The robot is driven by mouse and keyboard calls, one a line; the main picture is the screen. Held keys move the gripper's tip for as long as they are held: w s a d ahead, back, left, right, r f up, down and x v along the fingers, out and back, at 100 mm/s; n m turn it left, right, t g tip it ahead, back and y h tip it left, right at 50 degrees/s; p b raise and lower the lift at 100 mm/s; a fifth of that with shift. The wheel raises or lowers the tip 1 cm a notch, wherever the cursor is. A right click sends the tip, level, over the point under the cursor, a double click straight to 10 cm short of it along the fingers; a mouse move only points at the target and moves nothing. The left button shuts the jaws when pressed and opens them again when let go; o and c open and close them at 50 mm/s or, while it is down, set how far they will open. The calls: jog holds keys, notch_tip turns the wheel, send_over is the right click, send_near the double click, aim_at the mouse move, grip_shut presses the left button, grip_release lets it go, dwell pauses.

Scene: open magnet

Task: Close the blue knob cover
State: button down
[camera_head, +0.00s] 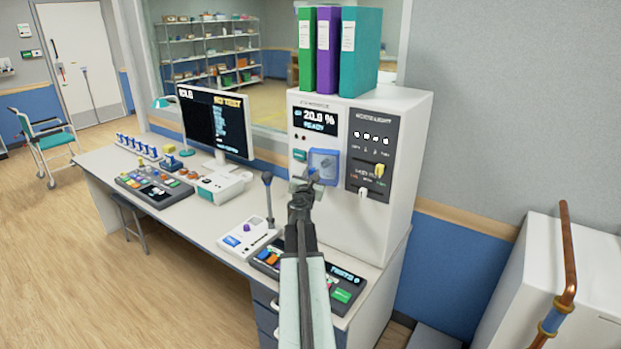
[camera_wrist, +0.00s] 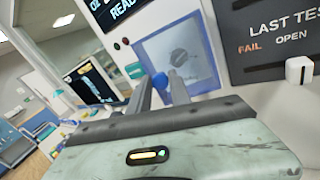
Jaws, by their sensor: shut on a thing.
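The blue knob cover (camera_head: 325,158) is a see-through blue panel on the front of the white cabinet (camera_head: 350,220), below its display. In the wrist view the cover (camera_wrist: 203,65) shows as a blue frame with a grey knob (camera_wrist: 179,57) visible through it. The cover lies over the knob; I cannot tell whether it sits fully flush. My gripper (camera_head: 304,184) is at the cover's lower left in the head view. In the wrist view my gripper (camera_wrist: 162,88) is shut on the cover's small blue handle (camera_wrist: 161,81), between its two grey fingers.
Right of the cover is a dark panel (camera_head: 372,150) with a white lever (camera_head: 363,194). Binders (camera_head: 328,50) stand on the cabinet. A console with a tall lever (camera_head: 268,200) and a button box (camera_head: 340,283) are on the desk below. A monitor (camera_head: 215,120) stands left.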

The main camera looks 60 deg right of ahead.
jog(key=shift+t, duration=0.3)
jog(key=shift+w+d+r, duration=0.1)
jog(key=shift+w+d, duration=0.45)
jog(key=shift+w, duration=0.4)
jog(key=shift+w+d, duration=0.55)
jog(key=shift+w, duration=0.35)
jog(key=shift+d, duration=0.1)
jog(key=c, duration=1.3)
grip_release()
jog(key=shift+o, duration=0.5)
jog(key=shift+w, duration=0.25)
jog(key=shift+s, duration=0.15)
jog(key=shift+s, duration=0.1)
